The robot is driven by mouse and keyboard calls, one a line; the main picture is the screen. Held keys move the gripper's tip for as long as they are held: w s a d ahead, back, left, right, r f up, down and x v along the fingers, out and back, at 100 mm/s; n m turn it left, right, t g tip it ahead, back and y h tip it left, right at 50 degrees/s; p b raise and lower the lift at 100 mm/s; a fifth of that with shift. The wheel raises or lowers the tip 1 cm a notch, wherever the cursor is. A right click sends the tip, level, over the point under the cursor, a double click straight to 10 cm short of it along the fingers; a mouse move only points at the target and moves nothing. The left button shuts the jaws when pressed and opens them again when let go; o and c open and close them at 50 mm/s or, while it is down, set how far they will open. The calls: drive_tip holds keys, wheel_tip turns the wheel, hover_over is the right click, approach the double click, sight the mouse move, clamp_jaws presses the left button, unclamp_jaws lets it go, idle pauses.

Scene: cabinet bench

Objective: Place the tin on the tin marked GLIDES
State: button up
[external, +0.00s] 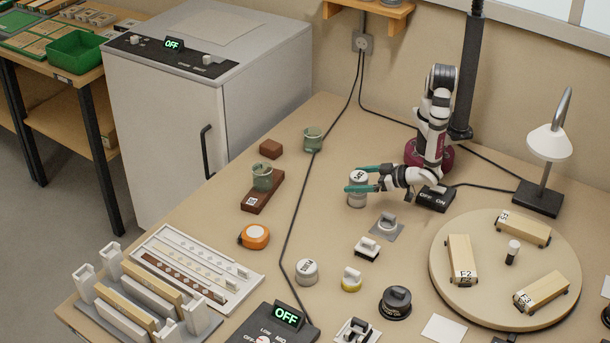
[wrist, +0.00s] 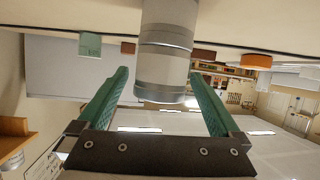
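Two silver-grey tins stand stacked upright on the bench, left of my arm's base. The upper tin (wrist: 162,68) sits on the lower tin (wrist: 168,14), their edges roughly lined up. In the external view the upper tin (external: 358,177) has dark lettering on its lid, partly covered and unreadable; the lower tin (external: 357,200) shows below the near finger. I cannot read GLIDES on either. My gripper (external: 356,180) has green fingers on either side of the upper tin. In the wrist view, my gripper (wrist: 158,74) is open, with a gap beside the left finger.
Another labelled tin (external: 306,272) stands at the front middle. Handled pieces (external: 387,224) stand in front of the stack. A round turntable (external: 505,290) fills the right side.

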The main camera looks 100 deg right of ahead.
drive_tip(key=shift+s+a+r, duration=0.15)
drive_tip(key=shift+r, duration=0.05)
drive_tip(key=v, duration=1.2)
drive_tip(key=w+a+r+g+y, duration=0.1)
drive_tip(key=w+a+r+y, duration=0.1)
drive_tip(key=w+r+y, duration=0.35)
drive_tip(key=w+a+r+g+y, duration=0.25)
drive_tip(key=w+y, duration=0.35)
drive_tip(key=w, duration=0.3)
drive_tip(key=s+d+r+n+g+h, duration=0.1)
drive_tip(key=s+d+g, duration=0.6)
drive_tip(key=s+d, duration=1.4)
drive_tip(key=shift+s+d+r+h, duration=0.4)
drive_tip(key=shift+d+r, duration=0.45)
drive_tip(key=shift+d, duration=0.25)
